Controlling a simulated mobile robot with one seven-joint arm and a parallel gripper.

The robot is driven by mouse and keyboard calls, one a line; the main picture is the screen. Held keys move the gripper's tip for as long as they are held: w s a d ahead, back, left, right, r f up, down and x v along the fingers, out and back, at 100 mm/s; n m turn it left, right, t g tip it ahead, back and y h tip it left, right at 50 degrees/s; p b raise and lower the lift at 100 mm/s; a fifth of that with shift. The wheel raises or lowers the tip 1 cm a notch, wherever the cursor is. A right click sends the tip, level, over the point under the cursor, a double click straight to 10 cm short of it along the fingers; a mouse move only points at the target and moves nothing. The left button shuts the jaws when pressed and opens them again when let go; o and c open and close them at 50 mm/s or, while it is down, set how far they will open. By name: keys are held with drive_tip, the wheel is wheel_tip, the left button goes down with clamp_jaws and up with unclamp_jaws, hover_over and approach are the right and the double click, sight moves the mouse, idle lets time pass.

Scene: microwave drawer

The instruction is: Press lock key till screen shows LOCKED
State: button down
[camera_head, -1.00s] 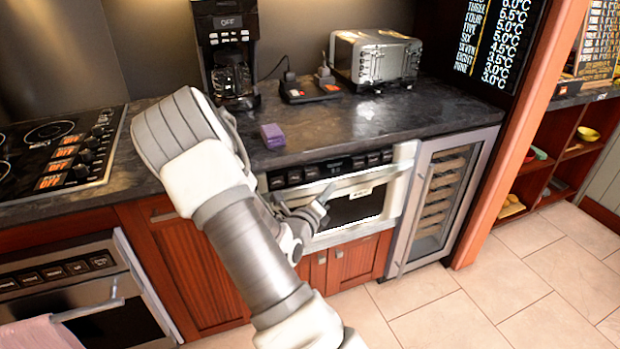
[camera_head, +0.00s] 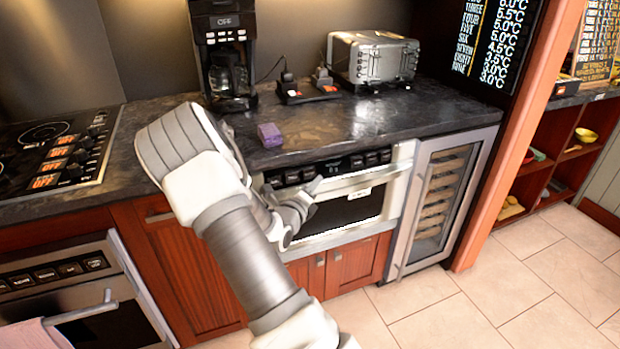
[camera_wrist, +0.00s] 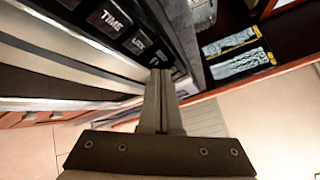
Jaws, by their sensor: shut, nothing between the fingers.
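The microwave drawer (camera_head: 365,206) is built in under the counter, its front closed. A dark control strip with square keys (camera_head: 372,159) runs along its top, with a small dark screen (camera_head: 334,168) between the key groups. No text on the screen is legible. My gripper (camera_head: 314,186) is at the strip, left of the screen. In the wrist view my gripper (camera_wrist: 161,78) is shut and empty, its tips close to the key row. A TIME key (camera_wrist: 116,20) and a key that seems to read LOCK (camera_wrist: 138,42) show there. I cannot tell whether the tips touch a key.
The counter edge (camera_head: 330,151) overhangs just above the strip. A purple box (camera_head: 270,135), a coffee maker (camera_head: 228,60) and a toaster (camera_head: 374,58) stand on the counter. A wine cooler (camera_head: 440,195) is to the right. The floor in front is clear.

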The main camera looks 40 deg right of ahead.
sight(315, 171)
drive_tip(key=shift+w+d+f, duration=0.15)
drive_tip(key=shift+w+d, duration=0.05)
drive_tip(key=shift+w, duration=0.5)
drive_tip(key=shift+w+d+f, duration=0.15)
drive_tip(key=shift+w, duration=0.5)
drive_tip(key=shift+w, duration=0.1)
idle(1.0)
drive_tip(key=shift+w+d, duration=0.1)
drive_tip(key=shift+w, duration=0.2)
drive_tip(key=shift+w+d+f+p, duration=0.1)
drive_tip(key=shift+w+f+p, duration=0.05)
drive_tip(key=shift+w+p, duration=0.2)
idle(0.6)
drive_tip(key=shift+s+a+r+p, duration=0.2)
drive_tip(key=shift+s+p, duration=0.2)
drive_tip(key=shift+s, duration=0.3)
drive_tip(key=shift+s+a+r+p, duration=0.2)
drive_tip(key=shift+s+p, duration=0.15)
drive_tip(key=shift+s, duration=0.45)
drive_tip(key=shift+s+a+r+p, duration=0.2)
drive_tip(key=shift+s+p, duration=0.2)
drive_tip(key=shift+s, duration=0.4)
drive_tip(key=shift+s+a+r+p, duration=0.1)
drive_tip(key=shift+s+a+p, duration=0.2)
drive_tip(key=shift+s, duration=0.5)
